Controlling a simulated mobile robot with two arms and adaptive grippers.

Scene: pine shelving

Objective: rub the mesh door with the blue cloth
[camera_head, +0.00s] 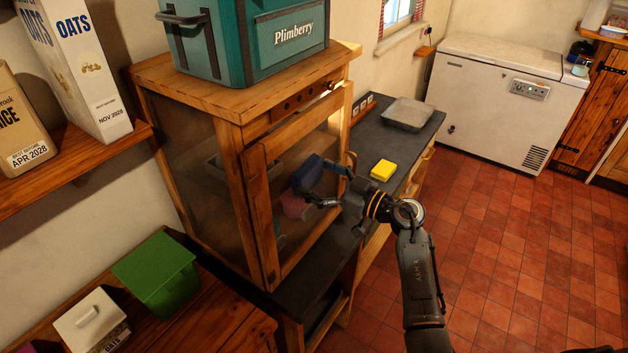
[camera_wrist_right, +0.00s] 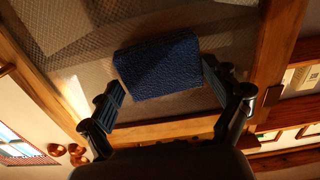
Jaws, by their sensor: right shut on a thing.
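The mesh door (camera_head: 258,205) is the wood-framed front of a pine cabinet, and it stands closed. My right gripper (camera_head: 322,184) is in front of it, with its fingers shut on the blue cloth (camera_head: 307,172). In the right wrist view the cloth (camera_wrist_right: 158,64) is a thick, textured blue pad between the fingertips, with the mesh (camera_wrist_right: 75,35) right behind it. The cloth is against or very near the mesh; I cannot tell whether it touches. My left gripper is not in view.
A teal Plimberry box (camera_head: 250,45) stands on the cabinet. A yellow sponge (camera_head: 383,170) and a grey tray (camera_head: 408,114) lie on the dark counter (camera_head: 425,130) to the right. A pink item (camera_head: 294,206) shows behind the mesh. The tiled floor at right is clear.

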